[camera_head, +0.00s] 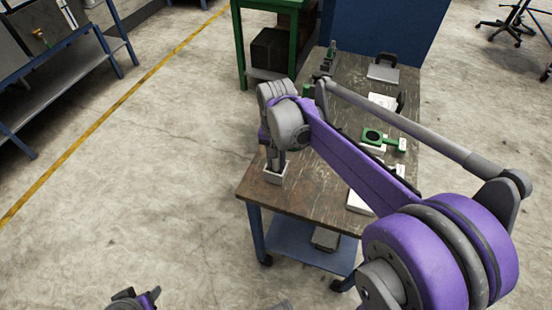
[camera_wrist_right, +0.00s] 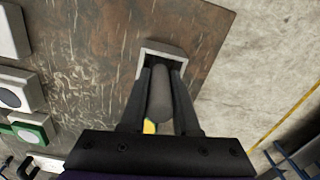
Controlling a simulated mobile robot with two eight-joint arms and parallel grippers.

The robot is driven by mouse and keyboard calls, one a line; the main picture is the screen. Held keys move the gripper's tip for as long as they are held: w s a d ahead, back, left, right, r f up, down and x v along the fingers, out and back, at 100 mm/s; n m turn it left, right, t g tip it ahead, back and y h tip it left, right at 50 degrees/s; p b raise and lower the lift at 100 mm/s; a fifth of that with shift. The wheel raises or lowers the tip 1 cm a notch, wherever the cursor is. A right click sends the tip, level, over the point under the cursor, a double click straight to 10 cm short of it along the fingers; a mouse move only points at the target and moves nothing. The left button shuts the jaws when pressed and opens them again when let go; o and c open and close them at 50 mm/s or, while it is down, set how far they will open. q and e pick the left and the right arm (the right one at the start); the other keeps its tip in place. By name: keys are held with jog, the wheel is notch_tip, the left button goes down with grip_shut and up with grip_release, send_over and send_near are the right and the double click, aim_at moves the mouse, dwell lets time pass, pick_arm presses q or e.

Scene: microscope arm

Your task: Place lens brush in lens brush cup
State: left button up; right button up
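My right gripper (camera_head: 275,160) points down over the white square lens brush cup (camera_head: 275,175) at the table's near left corner. In the right wrist view, the fingers (camera_wrist_right: 162,85) close on both sides of a grey cylinder, the lens brush (camera_wrist_right: 160,98), with a yellow part near the palm. The brush's far end is at the opening of the cup (camera_wrist_right: 150,47); I cannot tell how deep it reaches. In the head view the brush is hidden by the gripper. Part of my left arm's end (camera_head: 135,300) shows at the bottom edge, its fingers unclear.
The worn brown table (camera_head: 300,195) holds a green-and-white device (camera_head: 375,136), white boxes and a grey item (camera_head: 383,68) at the back. My right arm crosses above them. A blue panel (camera_head: 395,25) stands behind.

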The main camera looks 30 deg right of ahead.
notch_tip(320, 180, up, 12)
jog(key=shift+r+p, duration=0.1)
jog(key=shift+p, duration=0.45)
jog(key=shift+s+a, duration=0.2)
jog(key=shift+s, duration=0.1)
jog(key=s+a+f+n+t, duration=0.2)
jog(key=s+a+f+n, duration=0.1)
jog(key=s+f, duration=0.4)
jog(key=s+a+f+n+t, duration=0.3)
jog(key=s+f+n, duration=0.2)
jog(key=s+f, duration=0.2)
jog(key=shift+s+a+f, duration=0.15)
jog(key=shift+s+f, duration=0.15)
jog(key=shift+s, duration=0.4)
